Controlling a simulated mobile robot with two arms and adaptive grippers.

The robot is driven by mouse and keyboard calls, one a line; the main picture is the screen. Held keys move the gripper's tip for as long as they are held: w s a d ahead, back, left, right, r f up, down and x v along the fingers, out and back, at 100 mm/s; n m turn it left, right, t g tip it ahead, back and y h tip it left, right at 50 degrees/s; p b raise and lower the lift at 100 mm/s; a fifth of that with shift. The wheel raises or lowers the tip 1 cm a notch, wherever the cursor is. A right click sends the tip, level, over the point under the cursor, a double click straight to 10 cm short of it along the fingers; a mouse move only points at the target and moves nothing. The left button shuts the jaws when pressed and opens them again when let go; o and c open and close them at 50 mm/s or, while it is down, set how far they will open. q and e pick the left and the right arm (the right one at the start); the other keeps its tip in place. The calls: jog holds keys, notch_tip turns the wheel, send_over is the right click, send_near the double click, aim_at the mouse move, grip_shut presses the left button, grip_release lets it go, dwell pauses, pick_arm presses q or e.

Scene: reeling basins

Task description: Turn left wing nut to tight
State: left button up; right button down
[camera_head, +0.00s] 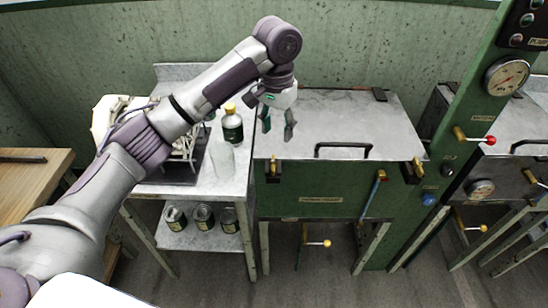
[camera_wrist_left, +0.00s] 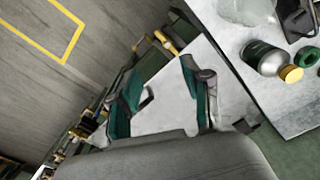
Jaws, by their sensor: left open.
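The left wing nut (camera_head: 273,168) is a small brass piece at the front left corner of the green basin's metal lid (camera_head: 340,115). A second brass wing nut (camera_head: 416,171) sits at the lid's front right corner. My left gripper (camera_head: 278,127) hangs above the left part of the lid, behind the left wing nut and apart from it, with nothing between its fingers. It also shows open in the left wrist view (camera_wrist_left: 162,90), with the pale lid beyond its fingers. A brass piece (camera_wrist_left: 166,43) there looks like the left wing nut. My right gripper is in neither view.
A side table (camera_head: 235,180) left of the basin holds a dark bottle with a yellow cap (camera_head: 232,124) and a clear vessel (camera_head: 222,160). A black handle (camera_head: 342,147) stands on the lid's front. A green post (camera_head: 470,130) with a gauge (camera_head: 507,76) rises at right.

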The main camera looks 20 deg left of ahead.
aim_at(273, 161)
pick_arm(q)
jog(key=f, duration=0.4)
jog(key=f+p, duration=0.1)
jog(key=f, duration=0.2)
jog(key=a+f+p, duration=0.1)
jog(key=f, duration=0.3)
jog(key=shift+w+a+f, duration=0.1)
jog(key=shift+w+f, duration=0.1)
jog(key=shift+f, duration=0.15)
